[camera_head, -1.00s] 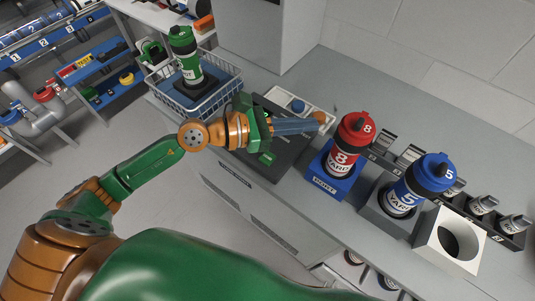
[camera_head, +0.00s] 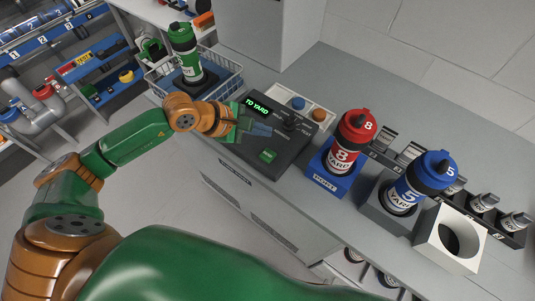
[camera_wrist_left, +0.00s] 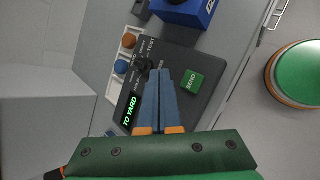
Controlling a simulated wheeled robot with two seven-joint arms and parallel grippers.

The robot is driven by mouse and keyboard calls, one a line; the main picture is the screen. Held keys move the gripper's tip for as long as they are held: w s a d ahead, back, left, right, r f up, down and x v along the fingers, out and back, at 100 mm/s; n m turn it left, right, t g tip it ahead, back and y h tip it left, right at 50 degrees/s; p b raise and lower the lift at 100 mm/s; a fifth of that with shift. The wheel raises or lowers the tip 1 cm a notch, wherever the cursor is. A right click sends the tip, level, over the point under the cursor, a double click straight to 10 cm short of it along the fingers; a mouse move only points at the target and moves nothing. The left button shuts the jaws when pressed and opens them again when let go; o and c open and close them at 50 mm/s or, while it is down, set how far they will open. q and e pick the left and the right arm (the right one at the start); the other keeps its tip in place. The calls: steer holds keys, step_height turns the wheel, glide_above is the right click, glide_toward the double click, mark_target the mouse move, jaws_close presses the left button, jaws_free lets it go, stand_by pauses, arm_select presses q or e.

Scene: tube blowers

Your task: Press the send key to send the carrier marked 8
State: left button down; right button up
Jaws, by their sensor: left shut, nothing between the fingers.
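The red carrier marked 8 (camera_head: 350,142) stands upright in a blue dock labelled PORT (camera_head: 325,180) on the grey counter. Left of it lies the dark control panel (camera_head: 240,150), whose green display reads TO YARD (camera_head: 257,106). The green send key (camera_head: 267,155) is near the panel's front edge; it also shows in the left wrist view (camera_wrist_left: 192,80). My left gripper (camera_head: 268,129) is shut and empty over the panel, beside the send key and apart from it in the picture. In the left wrist view its blue fingers (camera_wrist_left: 160,74) point past the key. My right gripper is not in view.
A blue carrier marked 5 (camera_head: 420,182) stands right of carrier 8, beside a white block with a hole (camera_head: 430,238). A green carrier (camera_head: 184,52) stands in a wire basket (camera_head: 218,84) at the left. A dial and lever (camera_head: 291,120) sit at the panel's far right.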

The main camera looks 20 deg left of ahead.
mark_target(263, 155)
arm_select(q)
step_height(263, 155, down, 7)
steer(key=b, duration=0.4)
steer(key=shift+b, duration=0.3)
steer(key=shift+f+b, duration=0.25)
steer(key=shift+b, duration=0.05)
stand_by(1.2)
steer(key=shift+f+b, duration=0.35)
steer(key=shift+b, duration=0.25)
